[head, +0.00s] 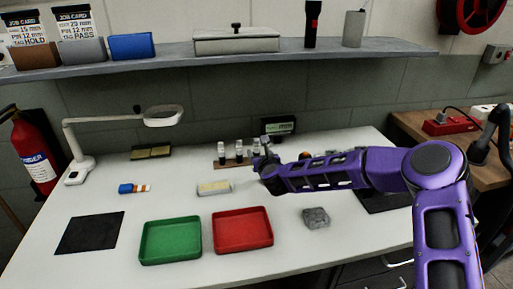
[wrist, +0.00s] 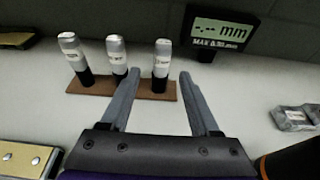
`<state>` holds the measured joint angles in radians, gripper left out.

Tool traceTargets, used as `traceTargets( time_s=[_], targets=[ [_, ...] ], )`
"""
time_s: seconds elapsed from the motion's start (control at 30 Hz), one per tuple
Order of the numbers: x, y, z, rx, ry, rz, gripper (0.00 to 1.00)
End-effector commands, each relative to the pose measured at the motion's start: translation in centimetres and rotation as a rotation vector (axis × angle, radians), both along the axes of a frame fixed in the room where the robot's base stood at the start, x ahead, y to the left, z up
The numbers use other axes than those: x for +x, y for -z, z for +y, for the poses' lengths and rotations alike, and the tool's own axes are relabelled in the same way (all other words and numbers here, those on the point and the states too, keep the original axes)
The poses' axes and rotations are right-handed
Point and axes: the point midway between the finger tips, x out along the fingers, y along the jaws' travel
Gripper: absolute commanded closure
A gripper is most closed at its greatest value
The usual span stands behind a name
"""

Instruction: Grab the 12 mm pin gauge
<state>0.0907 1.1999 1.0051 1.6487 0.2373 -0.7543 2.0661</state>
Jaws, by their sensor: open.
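Several pin gauges with silver tops and black lower ends stand upright on a brown wooden rack (wrist: 103,87), which also shows in the head view (head: 218,165). In the wrist view there is a left pin gauge (wrist: 72,52), a middle one (wrist: 117,55) and a right one (wrist: 161,60). Their white labels are too small to read, so I cannot tell which is 12 mm. My gripper (wrist: 160,73) is open and empty. In the picture the right pin gauge appears between its fingertips, seemingly just beyond them. In the head view my gripper (head: 262,158) is at the rack's right end.
A digital mm display (wrist: 221,28) stands behind the rack. A green tray (head: 170,256) and a red tray (head: 243,246) lie at the table's front. A pale block (head: 214,188) lies before the rack, a grey clear block (head: 316,218) to the right. A magnifier lamp (head: 80,170) stands left.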

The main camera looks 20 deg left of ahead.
Motion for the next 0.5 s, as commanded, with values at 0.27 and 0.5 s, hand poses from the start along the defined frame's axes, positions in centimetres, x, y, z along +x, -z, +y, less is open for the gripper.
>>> traceTargets(
  time_s=[0.27,0.5],
  targets=[
    [2.4,0.2,1.4,0.0,0.001,-0.002,0.38],
    [4.3,0.8,2.5,0.0,0.0,0.0,0.38]
  ],
)
